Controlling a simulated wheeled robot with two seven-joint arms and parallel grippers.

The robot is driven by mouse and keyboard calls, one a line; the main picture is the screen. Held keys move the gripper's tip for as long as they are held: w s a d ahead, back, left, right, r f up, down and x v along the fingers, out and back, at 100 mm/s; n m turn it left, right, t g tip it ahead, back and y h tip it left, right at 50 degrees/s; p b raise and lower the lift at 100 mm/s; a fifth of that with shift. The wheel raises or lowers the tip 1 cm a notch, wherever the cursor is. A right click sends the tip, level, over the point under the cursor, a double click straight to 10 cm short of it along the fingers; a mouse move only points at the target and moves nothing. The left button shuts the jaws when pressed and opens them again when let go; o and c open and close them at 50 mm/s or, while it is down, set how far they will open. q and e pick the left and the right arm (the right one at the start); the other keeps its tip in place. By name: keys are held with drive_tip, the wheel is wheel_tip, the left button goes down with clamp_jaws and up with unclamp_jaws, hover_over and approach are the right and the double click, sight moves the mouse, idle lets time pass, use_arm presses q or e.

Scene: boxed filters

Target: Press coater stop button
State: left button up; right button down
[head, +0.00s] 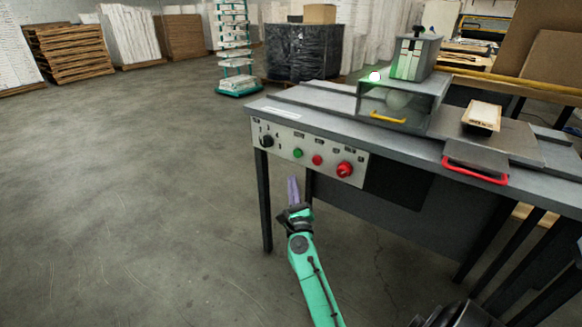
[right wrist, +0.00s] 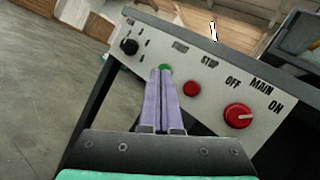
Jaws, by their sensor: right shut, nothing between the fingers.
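The coater's control panel (head: 312,150) is on the front left of a grey bench. It carries a black knob (head: 267,141), a green button (head: 298,153), a small red stop button (head: 317,160) and a larger red main switch (head: 345,169). In the right wrist view the stop button (right wrist: 192,88) sits under the word STOP, just right of my fingertips. My right gripper (head: 293,180) is shut and empty, below and in front of the panel. Its purple fingers (right wrist: 163,72) partly cover the green button (right wrist: 166,67) in the right wrist view. My left gripper is out of view.
The grey bench (head: 270,107) has a box-like unit with a yellow handle (head: 388,118) and a plate with a red handle (head: 475,176). A dark leg (head: 263,200) stands below the panel's left end. The floor to the left is clear. Pallets (head: 68,52) stand far behind.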

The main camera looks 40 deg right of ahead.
drive_tip(key=b, duration=0.2)
approach(312, 160)
drive_tip(key=w+r, duration=0.2)
drive_tip(key=w, duration=0.2)
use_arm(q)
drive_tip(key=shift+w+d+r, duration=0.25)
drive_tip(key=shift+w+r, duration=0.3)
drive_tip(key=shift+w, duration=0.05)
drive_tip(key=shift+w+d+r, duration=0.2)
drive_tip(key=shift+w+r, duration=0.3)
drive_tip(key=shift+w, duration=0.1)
use_arm(e)
drive_tip(key=shift+w+d, duration=0.3)
drive_tip(key=shift+d, duration=0.35)
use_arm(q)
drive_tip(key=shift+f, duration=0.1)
use_arm(e)
drive_tip(key=shift+d, duration=0.1)
drive_tip(key=shift+w+d, duration=0.1)
drive_tip(key=shift+d, duration=0.2)
